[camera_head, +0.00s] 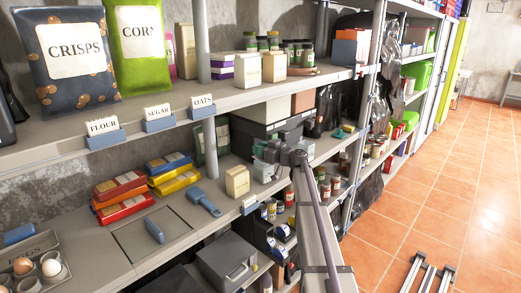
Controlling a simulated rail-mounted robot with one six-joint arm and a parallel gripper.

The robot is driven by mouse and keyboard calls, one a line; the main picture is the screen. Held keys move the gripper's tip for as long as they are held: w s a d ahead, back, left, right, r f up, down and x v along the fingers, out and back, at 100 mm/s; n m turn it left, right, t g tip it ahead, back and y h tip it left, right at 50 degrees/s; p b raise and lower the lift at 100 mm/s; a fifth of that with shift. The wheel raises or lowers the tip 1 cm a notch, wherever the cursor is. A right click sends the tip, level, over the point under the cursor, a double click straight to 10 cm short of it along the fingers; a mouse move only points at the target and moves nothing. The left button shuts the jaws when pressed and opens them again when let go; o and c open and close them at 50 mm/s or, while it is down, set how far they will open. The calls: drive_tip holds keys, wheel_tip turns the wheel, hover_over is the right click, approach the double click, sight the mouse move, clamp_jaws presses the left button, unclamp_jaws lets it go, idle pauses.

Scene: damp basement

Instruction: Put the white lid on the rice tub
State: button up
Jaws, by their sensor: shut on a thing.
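My gripper (267,152) is at the lower shelf, near the centre of the head view. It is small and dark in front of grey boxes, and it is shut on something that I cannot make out. A pale, small object (264,172) shows just below it, too small to tell whether it is a lid or a tub. I cannot pick out the white lid or the rice tub with certainty. My arm runs down from the gripper to the bottom of the picture and hides part of the shelves behind it.
A cream packet (237,181) stands left of my gripper. A blue scoop (204,201) and red and yellow packs (150,183) lie further left. An egg tray (57,242) is at lower left. The upper shelf (235,98) overhangs. Tiled floor (455,170) is open at right.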

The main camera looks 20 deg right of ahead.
drive_tip(key=shift+f+b, duration=0.35)
drive_tip(key=shift+f, duration=0.15)
idle(0.3)
drive_tip(key=o, duration=1)
drive_tip(key=v, duration=1)
drive_tip(key=shift+s+d, duration=0.25)
drive_tip(key=shift+s, duration=0.05)
